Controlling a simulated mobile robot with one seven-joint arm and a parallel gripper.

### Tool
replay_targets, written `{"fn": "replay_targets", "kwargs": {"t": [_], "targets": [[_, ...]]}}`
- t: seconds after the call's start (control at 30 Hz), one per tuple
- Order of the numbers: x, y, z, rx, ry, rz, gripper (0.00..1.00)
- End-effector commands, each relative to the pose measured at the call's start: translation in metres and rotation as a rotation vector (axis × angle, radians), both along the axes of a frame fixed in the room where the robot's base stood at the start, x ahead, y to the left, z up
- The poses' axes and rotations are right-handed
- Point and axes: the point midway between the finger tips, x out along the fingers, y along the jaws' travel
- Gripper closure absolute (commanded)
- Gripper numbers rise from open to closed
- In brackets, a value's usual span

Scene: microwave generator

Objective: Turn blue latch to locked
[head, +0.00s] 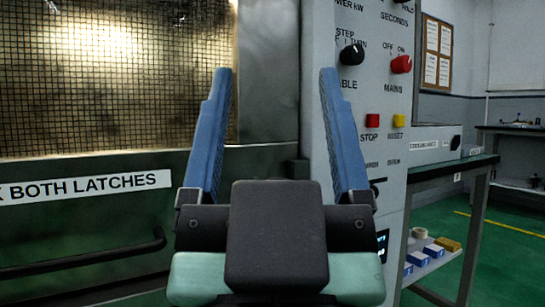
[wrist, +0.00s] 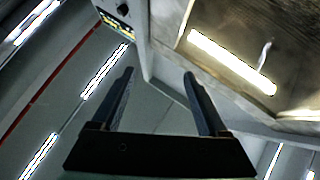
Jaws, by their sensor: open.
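I cannot make out the blue latch in either view. My gripper (head: 275,72) is open with nothing between its two long blue fingers. In the head view it points up in front of the seam between the microwave door (head: 90,215) and the control panel (head: 315,60). In the wrist view the open gripper (wrist: 159,73) shows dark fingers, well apart and empty. The door has a mesh window (head: 110,75) and a white label (head: 85,187) whose visible words are "BOTH LATCHES". My gripper hides part of the door edge and panel.
A dark bar handle (head: 85,258) crosses the lower door. The panel carries a black knob (head: 351,54), a red knob (head: 401,64), a red button (head: 372,120) and a yellow button (head: 398,120). A bench (head: 450,167) with small boxes on its lower shelf stands right; green floor lies beyond.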

Motion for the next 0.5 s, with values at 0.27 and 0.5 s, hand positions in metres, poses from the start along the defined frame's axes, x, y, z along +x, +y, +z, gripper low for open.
{"fn": "replay_targets", "kwargs": {"t": [0.27,0.5], "targets": [[0.009,0.001,0.095,0.018,0.028,0.032,0.23],[0.042,0.005,0.132,0.104,0.134,0.156,0.23]]}}
